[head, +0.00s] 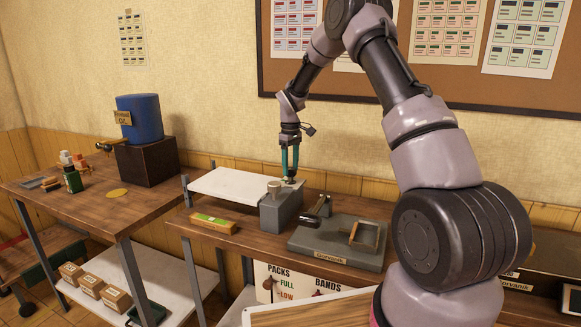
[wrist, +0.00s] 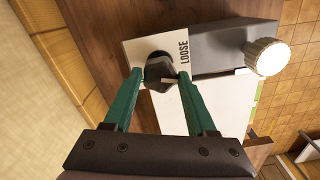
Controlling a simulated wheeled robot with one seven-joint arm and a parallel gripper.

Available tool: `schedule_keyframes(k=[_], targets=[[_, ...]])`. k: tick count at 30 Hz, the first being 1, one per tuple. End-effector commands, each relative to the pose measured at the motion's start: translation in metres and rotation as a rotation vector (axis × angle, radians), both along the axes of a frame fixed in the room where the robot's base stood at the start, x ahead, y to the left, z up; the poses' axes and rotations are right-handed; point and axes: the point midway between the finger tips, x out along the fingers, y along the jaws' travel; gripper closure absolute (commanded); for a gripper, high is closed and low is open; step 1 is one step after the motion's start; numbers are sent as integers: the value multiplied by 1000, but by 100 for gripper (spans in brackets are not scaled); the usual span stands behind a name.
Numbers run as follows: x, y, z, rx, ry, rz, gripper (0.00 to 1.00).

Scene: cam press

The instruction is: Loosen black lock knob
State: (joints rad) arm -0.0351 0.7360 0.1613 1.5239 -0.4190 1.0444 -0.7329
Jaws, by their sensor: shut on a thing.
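The black lock knob (wrist: 158,70) sits on a pale plate (wrist: 138,46) marked "LOOSE" beside the grey block, in the wrist view. A light mark shows on the knob's near edge. My gripper (wrist: 160,74) has its two green fingers on either side of the knob, shut on it. In the head view, my gripper (head: 290,179) points down behind the grey block (head: 282,212); the knob is mostly hidden there by the fingers. A ribbed pale knob (wrist: 268,57) stands on the block's other end, apart from my fingers, and shows in the head view too (head: 274,187).
A white panel (head: 225,184) lies left of the block. A green-orange box (head: 213,223) lies at the bench's front left.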

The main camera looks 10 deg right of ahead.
Motion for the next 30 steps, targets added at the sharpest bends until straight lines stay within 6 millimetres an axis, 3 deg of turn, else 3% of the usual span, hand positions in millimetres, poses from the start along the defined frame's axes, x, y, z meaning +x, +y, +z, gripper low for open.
schedule_keyframes(k=[7,8,9,10,22,30], targets=[[1,0,1,1,-2,-1,99],[1,0,1,1,-2,-1,35],[1,0,1,1,-2,-1,20],[1,0,1,1,-2,-1,13],[1,0,7,0,-3,-2,13],[1,0,56,0,-6,-2,13]])
